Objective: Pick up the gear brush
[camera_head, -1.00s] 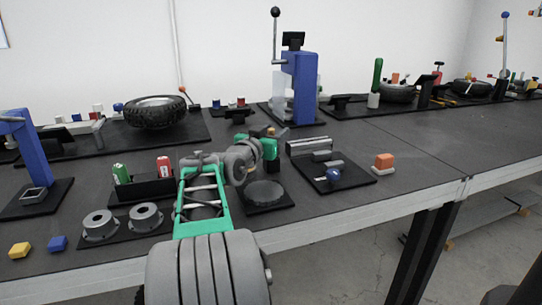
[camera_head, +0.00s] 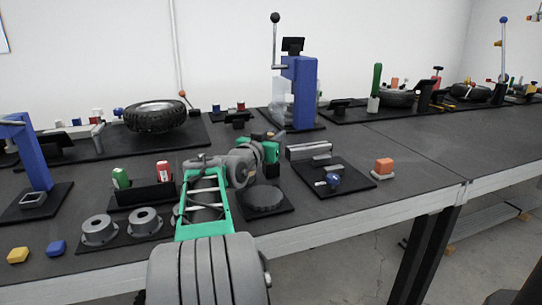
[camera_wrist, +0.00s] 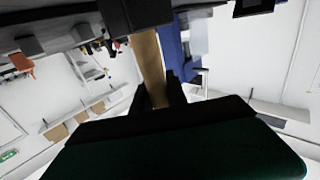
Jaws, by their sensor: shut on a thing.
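The gear brush shows in the wrist view as a tan, wood-coloured handle (camera_wrist: 149,66) running up to a dark block at the top edge. My gripper (camera_wrist: 157,90) is shut on this handle, with one dark finger on each side. In the head view my gripper (camera_head: 270,139) is above the bench, behind the round dark disc and in front of the blue press. The brush is small and mostly hidden by my wrist there, so its bristles cannot be made out.
The round disc (camera_head: 264,197) stands just in front of my gripper. A tray with metal parts (camera_head: 349,183) and an orange block (camera_head: 384,167) lie to its right. The blue press (camera_head: 299,92) and a tyre (camera_head: 155,115) stand behind.

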